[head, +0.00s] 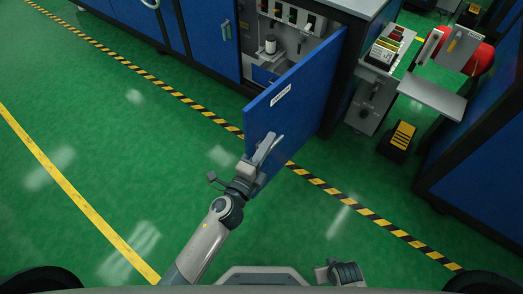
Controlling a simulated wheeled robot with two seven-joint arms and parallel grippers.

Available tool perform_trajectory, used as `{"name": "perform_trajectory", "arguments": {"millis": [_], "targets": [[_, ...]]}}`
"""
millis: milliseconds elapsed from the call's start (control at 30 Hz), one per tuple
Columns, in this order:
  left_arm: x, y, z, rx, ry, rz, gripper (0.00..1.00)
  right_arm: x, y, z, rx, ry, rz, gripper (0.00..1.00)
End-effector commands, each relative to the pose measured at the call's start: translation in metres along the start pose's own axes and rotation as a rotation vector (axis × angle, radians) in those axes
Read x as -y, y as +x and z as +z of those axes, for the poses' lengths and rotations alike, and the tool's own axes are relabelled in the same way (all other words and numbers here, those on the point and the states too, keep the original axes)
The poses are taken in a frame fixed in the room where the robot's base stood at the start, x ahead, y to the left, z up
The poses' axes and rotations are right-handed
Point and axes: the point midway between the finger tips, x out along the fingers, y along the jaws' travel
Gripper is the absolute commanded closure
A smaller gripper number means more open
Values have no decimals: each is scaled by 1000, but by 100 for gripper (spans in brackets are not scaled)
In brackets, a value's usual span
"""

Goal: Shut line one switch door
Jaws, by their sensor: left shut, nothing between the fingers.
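The blue switch door (293,105) stands wide open, swung out from the cabinet over the green floor. Inside the open compartment (288,48) are a row of switches and a pale cylinder (270,44). Part of the inside is hidden behind the door. My right gripper is not clearly visible; only a bit of my right arm shows at the bottom edge.
Closed blue cabinet doors (207,32) continue to the left. A grey machine with a small shelf (432,97) and a black-and-yellow box (397,141) stand to the right. Yellow-black floor tape (325,187) runs past the cabinet. The floor at left is clear.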

Motion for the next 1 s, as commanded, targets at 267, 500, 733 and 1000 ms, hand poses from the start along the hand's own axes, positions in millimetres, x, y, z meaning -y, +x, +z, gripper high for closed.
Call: {"name": "perform_trajectory", "arguments": {"millis": [267,500,733,1000], "targets": [[1,37,15,2,2,1,100,-2,6,-4,-11,0,2,69],[0,42,35,1,0,1,100,-3,16,6,-1,1,2,69],[0,42,39,0,0,0,100,-2,18,11,4,1,2,69],[0,42,40,0,0,0,100,-2,17,10,3,1,1,69]]}}
